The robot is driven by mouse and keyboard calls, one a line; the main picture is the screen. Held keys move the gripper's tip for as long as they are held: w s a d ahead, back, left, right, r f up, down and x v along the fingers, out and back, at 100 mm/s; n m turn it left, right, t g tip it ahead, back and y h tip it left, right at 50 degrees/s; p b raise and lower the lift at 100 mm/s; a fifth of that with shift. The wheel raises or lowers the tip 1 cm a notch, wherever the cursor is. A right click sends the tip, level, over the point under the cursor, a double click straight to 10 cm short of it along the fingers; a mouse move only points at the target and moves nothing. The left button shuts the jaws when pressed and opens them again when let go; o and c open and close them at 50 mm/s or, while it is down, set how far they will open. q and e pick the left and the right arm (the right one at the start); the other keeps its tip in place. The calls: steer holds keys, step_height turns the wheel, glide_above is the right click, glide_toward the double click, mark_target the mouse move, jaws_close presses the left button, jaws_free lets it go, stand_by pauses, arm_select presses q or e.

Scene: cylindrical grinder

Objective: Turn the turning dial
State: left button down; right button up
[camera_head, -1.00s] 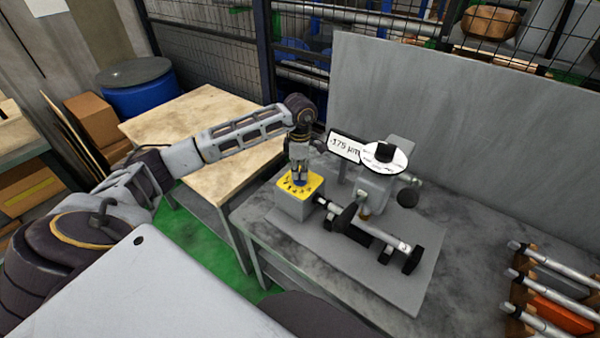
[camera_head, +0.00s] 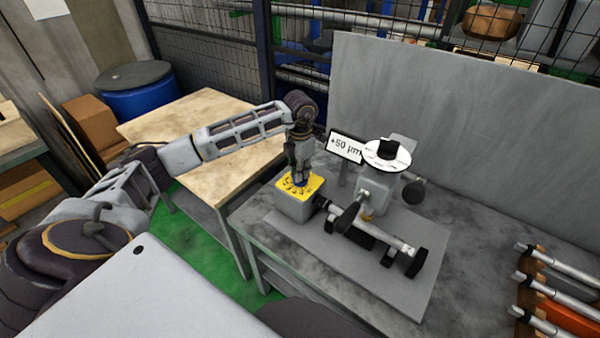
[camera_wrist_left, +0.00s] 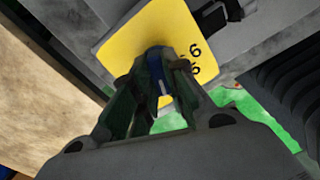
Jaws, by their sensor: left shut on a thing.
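The turning dial is a small blue knob on a yellow plate (camera_head: 312,183) with black marks, on top of a grey box (camera_head: 292,207) at the left end of the grinder. My left gripper (camera_head: 301,181) points down from above with its fingertips at the knob. In the left wrist view the fingers are shut on the blue dial (camera_wrist_left: 157,80), which they partly hide; the yellow plate (camera_wrist_left: 118,48) shows around it. The display sign (camera_head: 345,146) reads +60 µm. My right gripper does not show.
The grinder (camera_head: 375,188) with a round white disc (camera_head: 388,155) stands right of the dial box on the grey table (camera_head: 460,235). Several metal shafts (camera_head: 560,262) lie in a rack at the right. A wooden table (camera_head: 190,120) stands behind my left arm.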

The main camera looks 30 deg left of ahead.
arm_select(q)
steer(key=shift+n, duration=0.5)
steer(key=c, duration=1.4)
jaws_free()
steer(key=shift+c, duration=0.2)
step_height(320, 180, up, 12)
steer(key=shift+r, duration=0.15)
step_height(320, 180, up, 9)
steer(key=p, duration=0.9)
steer(key=shift+r+p, duration=0.4)
steer(key=shift+p, duration=0.1)
